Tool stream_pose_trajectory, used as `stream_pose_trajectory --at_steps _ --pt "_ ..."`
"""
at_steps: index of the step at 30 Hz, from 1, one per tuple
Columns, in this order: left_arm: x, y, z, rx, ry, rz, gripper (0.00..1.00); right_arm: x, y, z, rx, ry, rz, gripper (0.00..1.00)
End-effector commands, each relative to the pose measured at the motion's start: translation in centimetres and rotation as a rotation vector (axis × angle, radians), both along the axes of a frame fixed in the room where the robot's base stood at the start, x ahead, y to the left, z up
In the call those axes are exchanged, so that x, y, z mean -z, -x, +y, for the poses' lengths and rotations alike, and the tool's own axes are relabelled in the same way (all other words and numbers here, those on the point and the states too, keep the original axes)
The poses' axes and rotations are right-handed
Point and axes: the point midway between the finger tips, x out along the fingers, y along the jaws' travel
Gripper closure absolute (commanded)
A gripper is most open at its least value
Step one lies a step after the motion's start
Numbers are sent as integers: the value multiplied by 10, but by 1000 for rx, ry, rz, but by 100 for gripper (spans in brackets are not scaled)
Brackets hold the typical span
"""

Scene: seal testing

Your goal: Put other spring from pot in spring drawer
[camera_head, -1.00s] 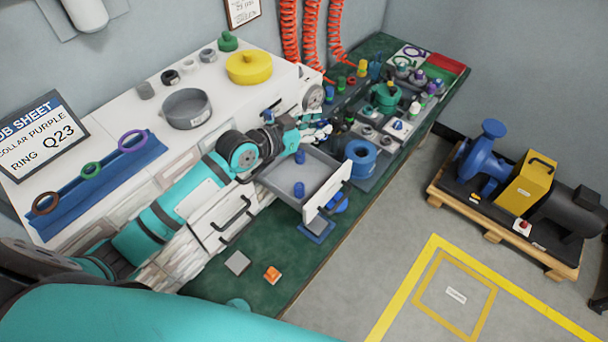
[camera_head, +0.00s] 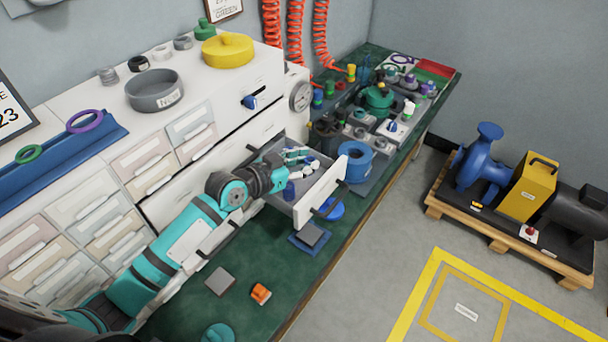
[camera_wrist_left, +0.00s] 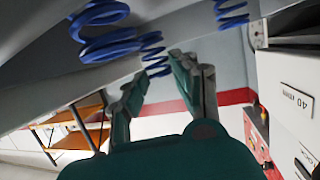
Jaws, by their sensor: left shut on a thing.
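The open drawer (camera_head: 318,197) sticks out of the white cabinet. A blue spring (camera_head: 289,189) stands inside it, near its front left. My left gripper (camera_head: 306,159) reaches over the drawer from the left, with its fingers at or inside the opening. In the left wrist view the left gripper (camera_wrist_left: 160,70) has its fingers on either side of a thin blue spring (camera_wrist_left: 152,52) and is shut on it. A larger blue spring (camera_wrist_left: 102,30) and another blue coil (camera_wrist_left: 231,14) show beyond it. I cannot tell which vessel is the pot.

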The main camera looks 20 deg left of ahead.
Motion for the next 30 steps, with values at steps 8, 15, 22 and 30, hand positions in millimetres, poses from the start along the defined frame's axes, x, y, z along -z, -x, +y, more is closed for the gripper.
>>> stream_pose_trajectory --at_steps 8,15,22,30 --pt "27 0 0 -1 0 0 100 25 -3 -6 2 6 -4 48" --pt "29 0 0 0 -1 1 100 26 -4 -5 3 6 -5 48" --pt "28 0 0 0 -1 1 49 25 -4 -5 2 6 -5 48" --pt "25 0 0 0 0 0 49 23 -3 -5 2 6 -4 48"
